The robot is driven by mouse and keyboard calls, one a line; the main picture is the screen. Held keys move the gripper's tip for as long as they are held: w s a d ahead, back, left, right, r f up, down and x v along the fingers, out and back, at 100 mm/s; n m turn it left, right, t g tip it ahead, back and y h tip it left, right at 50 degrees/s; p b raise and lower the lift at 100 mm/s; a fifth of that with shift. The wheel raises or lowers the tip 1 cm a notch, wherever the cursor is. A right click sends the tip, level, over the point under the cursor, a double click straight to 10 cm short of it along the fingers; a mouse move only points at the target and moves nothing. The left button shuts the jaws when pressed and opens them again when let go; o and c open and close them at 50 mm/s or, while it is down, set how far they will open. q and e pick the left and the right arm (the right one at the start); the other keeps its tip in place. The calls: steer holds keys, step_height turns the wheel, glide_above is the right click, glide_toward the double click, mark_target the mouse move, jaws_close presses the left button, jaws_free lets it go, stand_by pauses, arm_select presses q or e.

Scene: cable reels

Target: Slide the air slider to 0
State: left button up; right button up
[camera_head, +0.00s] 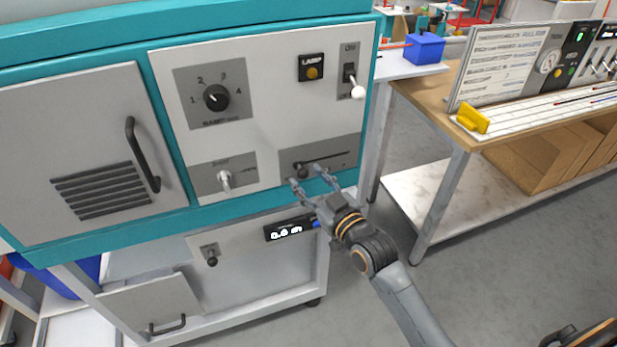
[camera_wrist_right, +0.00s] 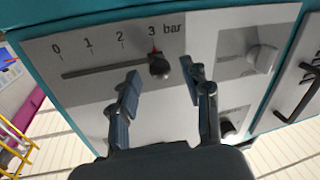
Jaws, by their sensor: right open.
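The air slider is a dark knob on a straight slot in a grey panel (camera_head: 338,148) at the lower right of the teal cabinet's front. In the right wrist view the slider knob (camera_wrist_right: 159,66) stands by the 3 mark of a scale reading 0 to 3 bar, with 0 at the far left of the slot (camera_wrist_right: 95,73). My right gripper (camera_head: 305,177) is open, its fingertips close to the knob. In the right wrist view its two fingers (camera_wrist_right: 165,76) lie either side of and just below the knob; contact cannot be told. My left gripper is not in view.
A rotary dial (camera_head: 216,97), a lamp button (camera_head: 311,67), a white-tipped toggle lever (camera_head: 356,88) and a small lever (camera_head: 225,180) share the front. A small dark display (camera_head: 289,228) sits beneath my right gripper. A wooden bench (camera_head: 430,103) stands at right.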

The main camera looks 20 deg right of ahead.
steer(key=shift+w, duration=0.3)
jaws_close()
